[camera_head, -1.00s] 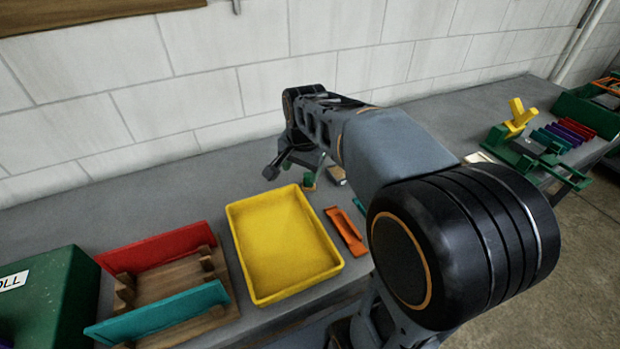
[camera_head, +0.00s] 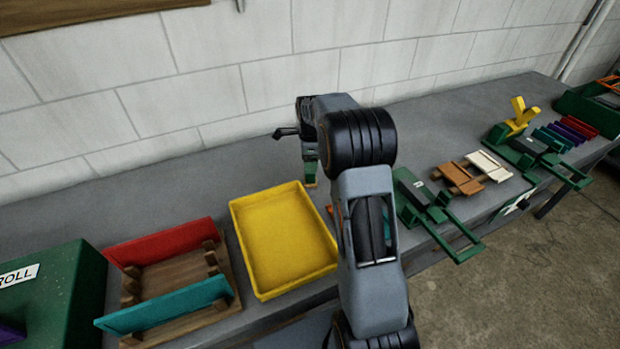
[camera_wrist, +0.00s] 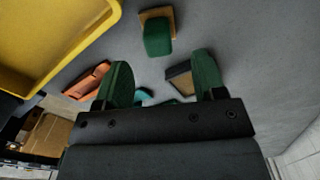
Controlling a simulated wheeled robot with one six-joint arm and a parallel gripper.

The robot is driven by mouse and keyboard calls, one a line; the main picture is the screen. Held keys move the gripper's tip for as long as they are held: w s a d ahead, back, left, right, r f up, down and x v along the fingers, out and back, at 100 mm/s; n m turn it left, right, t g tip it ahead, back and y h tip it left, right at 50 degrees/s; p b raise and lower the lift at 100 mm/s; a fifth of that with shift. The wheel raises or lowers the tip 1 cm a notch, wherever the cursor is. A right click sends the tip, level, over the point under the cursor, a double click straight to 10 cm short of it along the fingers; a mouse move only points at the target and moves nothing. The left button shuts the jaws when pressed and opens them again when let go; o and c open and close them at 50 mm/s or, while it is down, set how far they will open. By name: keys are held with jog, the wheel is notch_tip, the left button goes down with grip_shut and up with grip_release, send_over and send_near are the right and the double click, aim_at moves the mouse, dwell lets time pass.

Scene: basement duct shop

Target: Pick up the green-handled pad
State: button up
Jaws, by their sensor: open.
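The green-handled pad (camera_wrist: 157,38) shows at the upper middle of the wrist view, a green block handle on a tan base. It stands on the grey bench beyond my fingertips, roughly centred between them and apart from them. My gripper (camera_wrist: 160,78) is open, with its two green fingers spread and nothing held between them. In the head view my gripper (camera_head: 309,156) hangs over the bench behind the yellow tray's right corner. The pad is mostly hidden there by the gripper, and green on green makes it hard to separate.
A yellow tray (camera_head: 236,226) lies left of my arm. An orange piece (camera_wrist: 88,82), a teal piece (camera_wrist: 145,94) and a dark-edged tan block (camera_wrist: 181,82) lie near the fingers. A wooden rack (camera_head: 170,277) stands left. Green fixtures (camera_head: 425,199) stand right. The wall runs behind.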

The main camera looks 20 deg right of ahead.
aim_at(310, 175)
jog(key=shift+s+a+f+p, duration=0.1)
jog(key=shift+f+p, duration=0.75)
jog(key=shift+f, duration=2.55)
jog(key=shift+c, duration=0.3)
jog(key=c, duration=1)
jog(key=shift+r, duration=0.1)
